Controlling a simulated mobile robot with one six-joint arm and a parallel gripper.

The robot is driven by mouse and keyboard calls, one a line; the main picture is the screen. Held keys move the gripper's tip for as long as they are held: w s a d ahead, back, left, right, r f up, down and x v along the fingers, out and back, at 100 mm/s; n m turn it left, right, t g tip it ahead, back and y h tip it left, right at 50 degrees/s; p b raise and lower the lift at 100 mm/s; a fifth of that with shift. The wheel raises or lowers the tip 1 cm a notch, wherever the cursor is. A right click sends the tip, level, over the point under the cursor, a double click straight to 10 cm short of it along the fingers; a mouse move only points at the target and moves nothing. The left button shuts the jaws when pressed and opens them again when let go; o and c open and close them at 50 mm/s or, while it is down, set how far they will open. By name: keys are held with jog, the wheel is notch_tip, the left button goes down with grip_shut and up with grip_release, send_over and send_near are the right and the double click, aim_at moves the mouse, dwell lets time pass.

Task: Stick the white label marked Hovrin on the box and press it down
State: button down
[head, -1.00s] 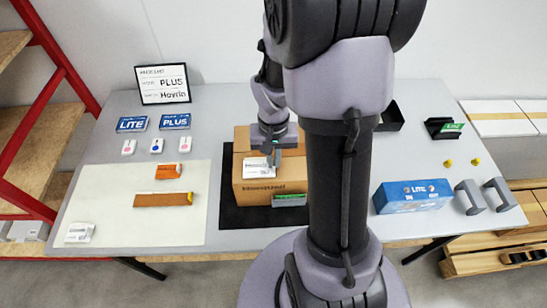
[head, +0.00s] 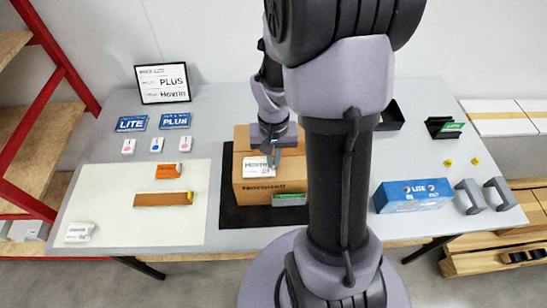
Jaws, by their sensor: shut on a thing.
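The brown cardboard box (head: 245,198) stands on a black mat (head: 240,216) in the middle of the table. A white label (head: 258,168) with dark print lies against the top of the box near its front edge; the print is too small to read surely. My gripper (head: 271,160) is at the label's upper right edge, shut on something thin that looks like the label. Whether the label is stuck flat or held just above the box I cannot tell. Another white printed piece (head: 80,232) lies at the front left of the pale sheet.
A framed sign (head: 163,84) with "PLUS" and a Hovrin-like word stands at the back left. LITE (head: 131,124) and PLUS (head: 175,121) cards lie before it. An orange block (head: 168,171) and a brown bar (head: 161,200) rest on the pale sheet (head: 110,190). A blue box (head: 412,195) stands right.

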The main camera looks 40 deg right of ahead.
jog(key=shift+f, duration=0.15)
jog(key=c, duration=1.5)
grip_release()
